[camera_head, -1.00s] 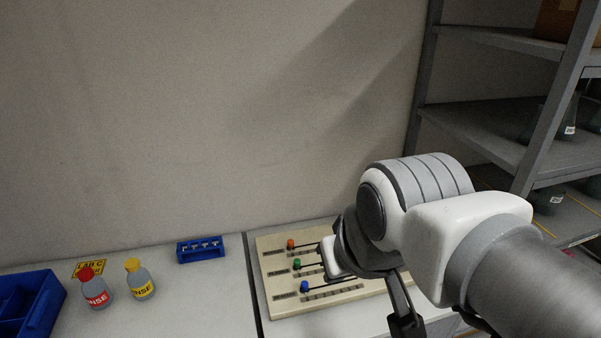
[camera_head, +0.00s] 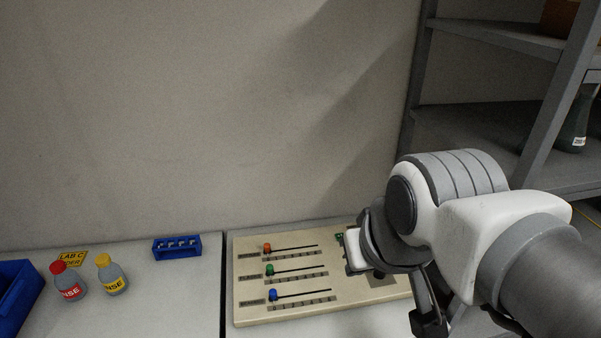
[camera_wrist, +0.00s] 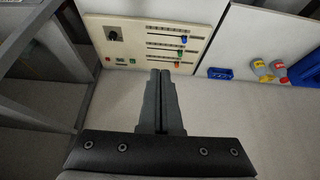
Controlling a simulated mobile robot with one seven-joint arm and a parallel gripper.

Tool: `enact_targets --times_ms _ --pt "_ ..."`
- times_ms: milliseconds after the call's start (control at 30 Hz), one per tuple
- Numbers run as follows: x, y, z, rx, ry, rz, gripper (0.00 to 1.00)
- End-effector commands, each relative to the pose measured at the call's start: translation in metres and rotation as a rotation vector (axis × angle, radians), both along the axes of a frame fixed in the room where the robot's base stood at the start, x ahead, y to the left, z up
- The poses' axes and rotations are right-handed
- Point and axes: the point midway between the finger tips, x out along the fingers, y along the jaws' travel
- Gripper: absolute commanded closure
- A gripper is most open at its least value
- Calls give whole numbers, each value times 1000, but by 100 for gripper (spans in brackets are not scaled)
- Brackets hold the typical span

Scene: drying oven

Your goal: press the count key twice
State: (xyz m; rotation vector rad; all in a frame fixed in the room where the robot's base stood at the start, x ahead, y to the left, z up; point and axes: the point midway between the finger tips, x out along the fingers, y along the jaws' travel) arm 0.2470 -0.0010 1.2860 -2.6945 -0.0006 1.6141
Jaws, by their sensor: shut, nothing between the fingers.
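A beige control panel (camera_head: 240,312) lies on the bench, partly hidden by my arm. It also shows at the top of the wrist view (camera_wrist: 125,22), with a dark knob (camera_wrist: 112,36) and a row of small buttons, including a green one (camera_wrist: 132,61) and a red one (camera_wrist: 107,60). I cannot read which is the count key. My gripper (camera_wrist: 160,73) is shut and empty, its fingers pointing toward the panel's edge in the wrist view. Its fingertips appear apart from the buttons. In the head view the fingers cannot be made out clearly.
The panel has sliders with orange (camera_head: 267,247), green (camera_head: 269,270) and blue (camera_head: 273,295) handles. To the left are a blue rack (camera_head: 177,246), a red-capped bottle (camera_head: 68,281), a yellow-capped bottle (camera_head: 112,275) and a blue bin (camera_head: 18,297). Grey shelving (camera_head: 480,120) stands at right.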

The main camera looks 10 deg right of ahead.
Motion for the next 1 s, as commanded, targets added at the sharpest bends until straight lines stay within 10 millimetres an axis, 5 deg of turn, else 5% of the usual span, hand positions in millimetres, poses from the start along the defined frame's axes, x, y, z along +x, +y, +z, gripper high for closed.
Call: enact_targets --times_ms 467,667,1000 --pt "8 -1 -3 9 3 -3 100" --pt "47 -11 -15 40 18 -32 100" --pt "145 -45 -58 41 41 -128 100"
